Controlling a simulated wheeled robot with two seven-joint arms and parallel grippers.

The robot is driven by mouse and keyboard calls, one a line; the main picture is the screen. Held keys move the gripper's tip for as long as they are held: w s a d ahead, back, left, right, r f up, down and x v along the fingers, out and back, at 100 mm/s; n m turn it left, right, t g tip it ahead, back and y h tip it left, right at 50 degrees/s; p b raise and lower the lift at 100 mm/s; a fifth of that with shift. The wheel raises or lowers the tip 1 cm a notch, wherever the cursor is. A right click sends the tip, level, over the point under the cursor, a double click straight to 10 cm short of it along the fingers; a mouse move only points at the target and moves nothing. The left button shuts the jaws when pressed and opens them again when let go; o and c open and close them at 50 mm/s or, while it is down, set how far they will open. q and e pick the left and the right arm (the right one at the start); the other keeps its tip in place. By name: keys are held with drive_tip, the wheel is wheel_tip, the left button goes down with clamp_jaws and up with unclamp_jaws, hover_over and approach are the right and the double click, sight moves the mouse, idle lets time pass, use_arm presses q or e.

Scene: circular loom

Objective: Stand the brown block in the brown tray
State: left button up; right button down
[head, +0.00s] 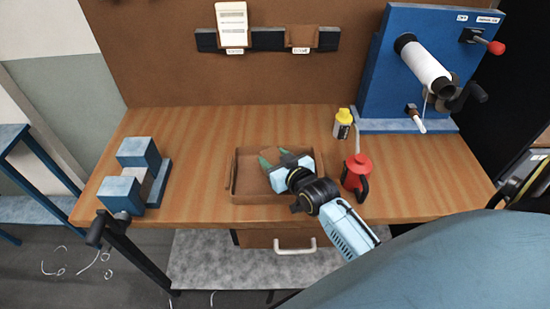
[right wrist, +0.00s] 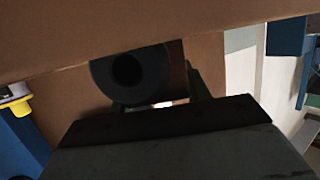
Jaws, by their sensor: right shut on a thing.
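The brown tray (head: 262,198) lies near the middle of the wooden table. My right gripper (head: 286,156) reaches over it from the lower right, with its green fingertips inside the tray's outline. It is shut on the brown block (head: 284,153), which shows only in part between the fingers. In the right wrist view, a dark round end with a hole (right wrist: 130,75) shows just beyond the gripper (right wrist: 155,100), against a brown surface. I cannot tell whether the block touches the tray floor. My left gripper is not in view.
A red can (head: 356,172) with a black handle stands close right of the tray. A yellow-capped bottle (head: 343,124) stands behind it. A blue machine (head: 400,60) with a white roll is at the back right, and a blue fixture (head: 120,193) at the left.

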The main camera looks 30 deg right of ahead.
drive_tip(key=shift+f, duration=0.15)
drive_tip(key=c, duration=0.6)
unclamp_jaws()
drive_tip(key=shift+c, duration=0.2)
drive_tip(key=shift+o, duration=0.2)
drive_tip(key=shift+f, duration=0.1)
drive_tip(key=shift+f, duration=0.1)
drive_tip(key=shift+s, duration=0.15)
drive_tip(key=v, duration=1.3)
drive_tip(key=shift+r, duration=0.2)
drive_tip(key=shift+d, duration=0.1)
